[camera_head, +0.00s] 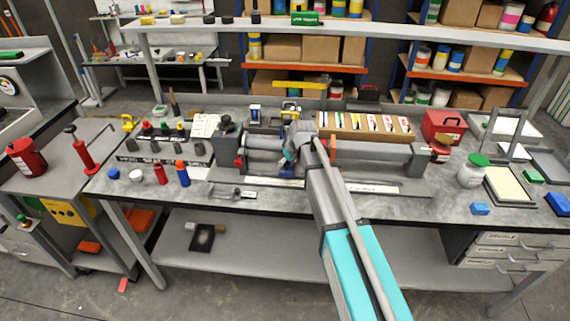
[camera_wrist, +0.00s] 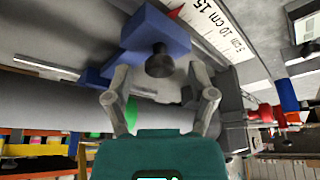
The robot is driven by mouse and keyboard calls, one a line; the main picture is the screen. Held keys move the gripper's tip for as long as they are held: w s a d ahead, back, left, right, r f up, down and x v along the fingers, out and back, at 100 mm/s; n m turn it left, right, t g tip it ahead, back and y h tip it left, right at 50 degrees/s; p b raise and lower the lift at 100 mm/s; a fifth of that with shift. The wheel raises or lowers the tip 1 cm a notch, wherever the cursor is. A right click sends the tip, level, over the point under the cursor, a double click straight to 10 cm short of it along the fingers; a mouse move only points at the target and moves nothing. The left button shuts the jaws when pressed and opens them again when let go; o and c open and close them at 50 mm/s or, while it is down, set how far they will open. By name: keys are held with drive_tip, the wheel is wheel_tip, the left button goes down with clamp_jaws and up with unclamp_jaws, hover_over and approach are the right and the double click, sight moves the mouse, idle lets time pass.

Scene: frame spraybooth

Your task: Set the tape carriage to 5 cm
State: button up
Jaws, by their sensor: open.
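The tape carriage is a blue block (camera_wrist: 155,35) with a round black knob (camera_wrist: 160,62), at the upper middle of the wrist view. A red pointer (camera_wrist: 175,13) sits at its edge beside a white scale (camera_wrist: 215,28). The pointer is near the 15 end; the 10 cm and 5 cm marks lie further right. My gripper (camera_wrist: 158,76) is open, with one finger on each side of the knob; I cannot tell whether they touch it. In the head view my gripper (camera_head: 298,136) is over the bench-top machine, and my arm hides much of the carriage.
Grey horizontal tubes (camera_head: 372,151) run along the machine on the workbench (camera_head: 225,207). A tray of striped cards (camera_head: 365,135) stands behind it. Bottles (camera_head: 182,173) stand front left; a white jar with green lid (camera_head: 473,171) and red box (camera_head: 443,125) are at right.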

clamp_jaws()
drive_tip(key=shift+w, duration=0.1)
idle(0.4)
